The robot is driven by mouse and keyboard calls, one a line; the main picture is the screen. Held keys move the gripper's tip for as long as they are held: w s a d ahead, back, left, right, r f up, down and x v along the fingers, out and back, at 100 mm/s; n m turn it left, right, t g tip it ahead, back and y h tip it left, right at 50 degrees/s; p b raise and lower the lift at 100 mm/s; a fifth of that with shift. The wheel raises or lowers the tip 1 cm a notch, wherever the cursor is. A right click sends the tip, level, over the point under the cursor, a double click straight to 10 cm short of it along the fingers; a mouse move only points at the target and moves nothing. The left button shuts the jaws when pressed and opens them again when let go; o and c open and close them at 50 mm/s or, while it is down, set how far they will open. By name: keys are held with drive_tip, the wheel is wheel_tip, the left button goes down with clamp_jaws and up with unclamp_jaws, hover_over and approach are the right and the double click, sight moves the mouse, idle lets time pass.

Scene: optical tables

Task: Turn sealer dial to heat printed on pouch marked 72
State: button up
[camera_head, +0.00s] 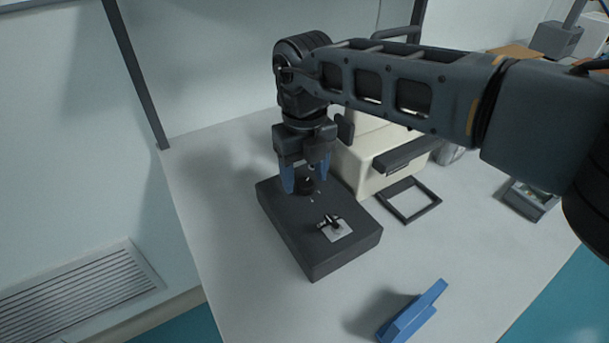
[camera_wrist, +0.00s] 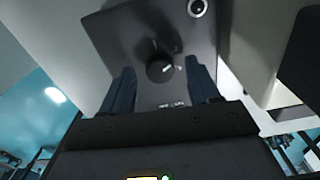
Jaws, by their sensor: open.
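A dark grey control box (camera_head: 285,225) lies on the table, with a round black dial (camera_head: 306,187) on its top. My gripper (camera_head: 307,178) is over the dial, pointing down with its blue fingers apart on either side. In the wrist view, the dial (camera_wrist: 159,68) sits between the two open fingers (camera_wrist: 158,82); I cannot tell whether they touch it. Pale marks show around the dial but are too small to read. A small black lever switch (camera_head: 329,221) on a pale plate is nearer the front of the box. I cannot make out a pouch marked 72.
A cream machine (camera_head: 372,160) stands behind and right of the box, close to my gripper. A black square frame (camera_head: 432,207) lies before it. A blue stand (camera_head: 412,312) is at the front, and a small tray (camera_head: 527,199) is at the right. The table between is clear.

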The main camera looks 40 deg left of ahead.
sight(304, 181)
wheel_tip(304, 181, up, 7)
drive_tip(key=shift+f+b, duration=0.1)
drive_tip(key=shift+b, duration=0.35)
idle(0.3)
